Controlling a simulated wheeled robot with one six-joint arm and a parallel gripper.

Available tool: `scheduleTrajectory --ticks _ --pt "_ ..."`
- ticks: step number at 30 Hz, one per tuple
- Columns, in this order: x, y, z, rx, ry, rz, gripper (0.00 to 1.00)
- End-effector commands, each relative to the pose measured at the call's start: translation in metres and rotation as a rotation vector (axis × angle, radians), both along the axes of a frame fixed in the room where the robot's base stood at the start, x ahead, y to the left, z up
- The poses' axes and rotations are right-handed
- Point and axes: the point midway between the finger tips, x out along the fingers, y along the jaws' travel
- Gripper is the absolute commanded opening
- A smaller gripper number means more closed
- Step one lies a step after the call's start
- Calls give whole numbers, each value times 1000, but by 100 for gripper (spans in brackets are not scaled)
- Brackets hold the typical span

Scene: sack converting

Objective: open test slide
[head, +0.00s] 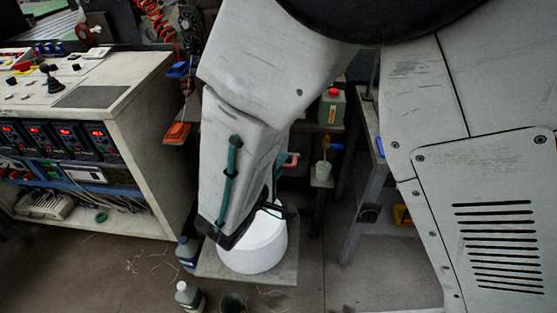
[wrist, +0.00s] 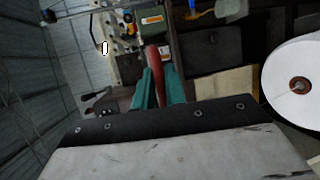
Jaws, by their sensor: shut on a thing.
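My gripper (wrist: 158,72) shows in the wrist view as two teal fingers, shut on a red handle (wrist: 154,56). The handle runs away from me between the fingertips. In the head view my arm hides most of the gripper, and a pinkish-red piece, seemingly the same handle (head: 291,159), pokes out at the arm's right edge. I cannot make out the test slide itself or how far it is open.
A white roll (head: 254,244) stands on a low platform below my arm; it also shows in the wrist view (wrist: 296,86). A control cabinet (head: 130,107) is at left. Bottles (head: 187,251) stand near the platform. A green canister (head: 331,107) sits on a shelf behind.

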Motion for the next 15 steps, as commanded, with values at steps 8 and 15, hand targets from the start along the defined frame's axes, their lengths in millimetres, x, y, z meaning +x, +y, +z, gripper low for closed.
scheduleTrajectory --ticks 8,15 --pt "0 0 -2 0 6 2 32" --pt "-6 4 0 1 4 4 32"
